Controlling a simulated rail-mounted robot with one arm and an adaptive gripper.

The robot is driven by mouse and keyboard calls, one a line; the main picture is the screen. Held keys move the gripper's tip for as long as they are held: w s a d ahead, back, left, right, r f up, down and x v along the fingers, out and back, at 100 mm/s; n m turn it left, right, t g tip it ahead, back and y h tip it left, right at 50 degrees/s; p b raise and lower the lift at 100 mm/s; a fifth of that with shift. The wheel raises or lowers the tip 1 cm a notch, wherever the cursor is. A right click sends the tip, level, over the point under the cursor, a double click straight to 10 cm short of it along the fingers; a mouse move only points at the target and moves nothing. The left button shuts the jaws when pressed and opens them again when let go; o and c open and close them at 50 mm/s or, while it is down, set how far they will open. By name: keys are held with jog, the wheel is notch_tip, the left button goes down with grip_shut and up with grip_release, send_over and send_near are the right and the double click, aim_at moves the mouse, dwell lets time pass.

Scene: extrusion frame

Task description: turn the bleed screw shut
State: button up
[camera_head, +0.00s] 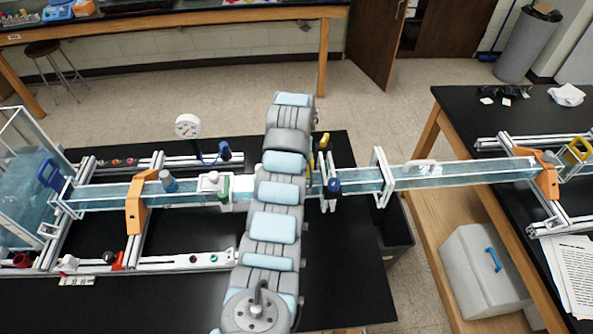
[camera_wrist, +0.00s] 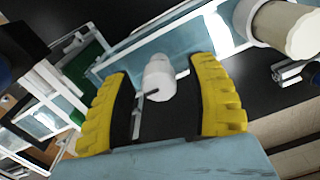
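A white round knob (camera_wrist: 158,80) with a short dark pin or slot on its near side appears to be the bleed screw. It sits beside the clear water channel (camera_wrist: 185,40), between the yellow fingers of my gripper (camera_wrist: 162,68). The fingers are open, one on each side, with visible gaps to the knob. In the head view my arm hides the knob. Only bits of my gripper's yellow fingers (camera_head: 317,155) show past the arm, over the channel (camera_head: 460,174). Whether the screw is turned open or shut cannot be told.
A cream cylinder (camera_wrist: 290,28) stands close at the upper right of the wrist view. A dial gauge (camera_head: 188,126) stands behind the channel, and a blue-topped fitting (camera_head: 333,186) is right of my arm. The front of the black table (camera_head: 140,300) is clear.

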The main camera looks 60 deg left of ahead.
dwell(0.5)
jog(key=shift+r+n+p, duration=0.15)
jog(key=shift+n+p, duration=0.35)
jog(key=shift+n, duration=0.6)
jog(key=n+p, duration=0.1)
jog(key=n, duration=0.3)
jog(key=shift+s+n+p, duration=0.1)
jog(key=shift+n+p, duration=0.25)
jog(key=shift+n, duration=0.05)
jog(key=shift+n+p, duration=0.75)
jog(key=shift+n, duration=1.95)
jog(key=shift+s, duration=0.1)
